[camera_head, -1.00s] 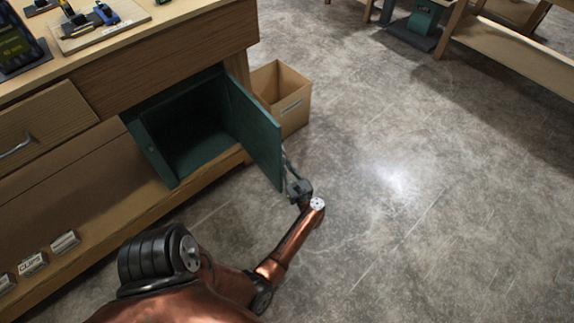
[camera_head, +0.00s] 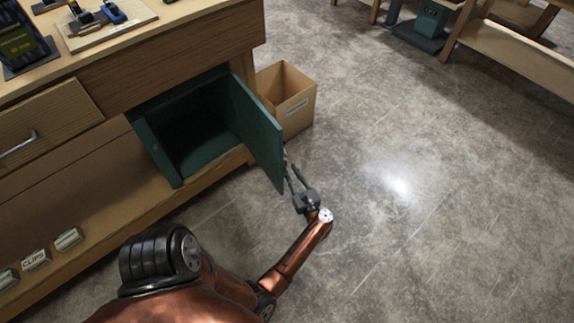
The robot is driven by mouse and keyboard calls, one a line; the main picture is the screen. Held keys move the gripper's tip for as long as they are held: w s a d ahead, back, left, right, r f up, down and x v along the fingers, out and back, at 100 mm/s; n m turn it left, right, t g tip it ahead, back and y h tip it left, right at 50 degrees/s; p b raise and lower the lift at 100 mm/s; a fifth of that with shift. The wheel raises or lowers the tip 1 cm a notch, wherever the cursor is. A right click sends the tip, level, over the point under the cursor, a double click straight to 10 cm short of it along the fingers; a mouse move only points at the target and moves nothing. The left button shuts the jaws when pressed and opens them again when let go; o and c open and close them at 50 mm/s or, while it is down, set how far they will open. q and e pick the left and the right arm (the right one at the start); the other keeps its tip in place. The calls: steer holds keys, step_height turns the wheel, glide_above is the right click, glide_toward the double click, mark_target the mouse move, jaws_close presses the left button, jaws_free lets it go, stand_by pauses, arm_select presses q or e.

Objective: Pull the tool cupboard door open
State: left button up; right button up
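The green tool cupboard (camera_head: 160,148) is set in the wooden bench. Its door (camera_head: 257,132) stands wide open, swung out from the right side, and the dark inside shows. A small grey part, perhaps the handle, shows at the door's outer edge; it is mostly hidden behind the door. My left gripper (camera_head: 293,176) is just right of the door's free edge, its fingers pointing up towards that edge. The fingers look spread with nothing between them; whether one still touches the handle is hard to tell. My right gripper is out of view.
A cardboard box (camera_head: 298,110) stands on the floor behind the door. A closed drawer (camera_head: 45,125) is left of the cupboard. Small labelled boxes (camera_head: 37,260) line the lower shelf. The floor to the right is clear up to another bench (camera_head: 520,55).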

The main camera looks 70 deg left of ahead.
arm_select(q)
steer(key=d, duration=0.8)
steer(key=shift+w, duration=0.2)
steer(key=shift+f, duration=0.1)
